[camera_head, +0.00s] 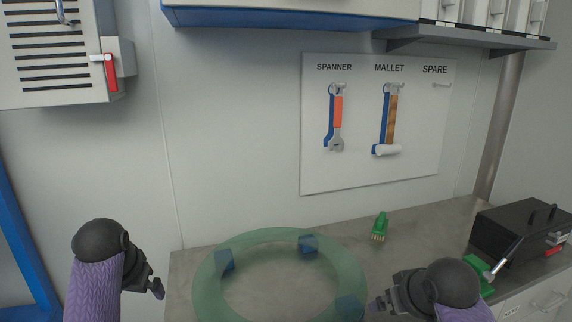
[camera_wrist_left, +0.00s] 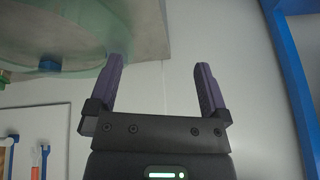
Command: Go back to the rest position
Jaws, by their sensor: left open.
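My left gripper (camera_head: 152,286) is at the lower left of the head view, by the bench's left end. In the left wrist view its two purple fingers (camera_wrist_left: 160,72) stand apart with nothing between them. My right gripper (camera_head: 384,302) is low at the right, over the bench and beside the right edge of a translucent green ring. Its fingers are small and partly hidden by the wrist, so I cannot tell their opening.
The green ring (camera_head: 208,278) with blue blocks (camera_head: 308,243) is at the grey bench (camera_head: 412,238). A green piece (camera_head: 380,226) stands behind it; a black box (camera_head: 518,232) is at right. A spanner (camera_head: 338,112) and mallet (camera_head: 390,120) hang on the white board (camera_head: 318,170).

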